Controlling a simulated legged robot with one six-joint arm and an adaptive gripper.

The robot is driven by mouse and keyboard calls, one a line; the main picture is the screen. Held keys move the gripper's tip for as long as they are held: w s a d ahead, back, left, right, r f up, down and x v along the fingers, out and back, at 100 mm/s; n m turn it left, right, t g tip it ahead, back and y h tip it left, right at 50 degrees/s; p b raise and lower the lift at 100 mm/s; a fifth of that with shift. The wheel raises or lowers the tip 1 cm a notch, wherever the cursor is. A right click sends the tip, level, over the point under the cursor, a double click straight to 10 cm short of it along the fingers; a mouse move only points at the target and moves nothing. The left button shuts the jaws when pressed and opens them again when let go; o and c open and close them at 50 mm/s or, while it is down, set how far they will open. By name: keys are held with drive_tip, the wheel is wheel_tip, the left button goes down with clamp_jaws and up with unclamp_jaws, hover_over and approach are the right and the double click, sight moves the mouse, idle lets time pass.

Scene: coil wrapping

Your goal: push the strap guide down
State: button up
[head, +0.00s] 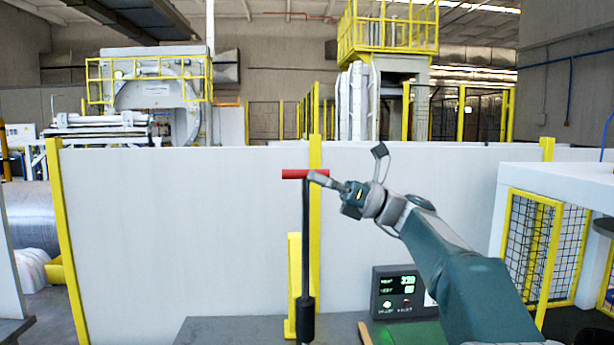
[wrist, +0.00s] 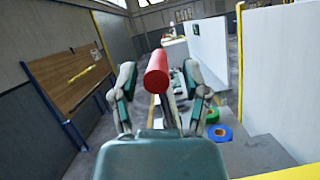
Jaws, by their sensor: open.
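The strap guide shows in the head view as a red crossbar handle (head: 294,174) on top of an upright thin black rod (head: 305,235), with a thicker black sleeve (head: 304,320) low down. My gripper (head: 320,180) is at the right end of the red handle, reaching in from the right. In the wrist view the red handle (wrist: 157,70) appears end-on between the two spread fingers of my gripper (wrist: 158,82). The fingers are apart, with a visible gap on each side of the handle. Whether the gripper touches the handle is hard to tell.
A control box with a display (head: 398,292) stands right of the rod on the grey bench (head: 235,331). White panels (head: 180,230) with yellow posts stand behind.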

drive_tip(key=shift+a+r, duration=0.25)
drive_tip(key=shift+a, duration=0.45)
clamp_jaws()
drive_tip(key=shift+a, duration=0.1)
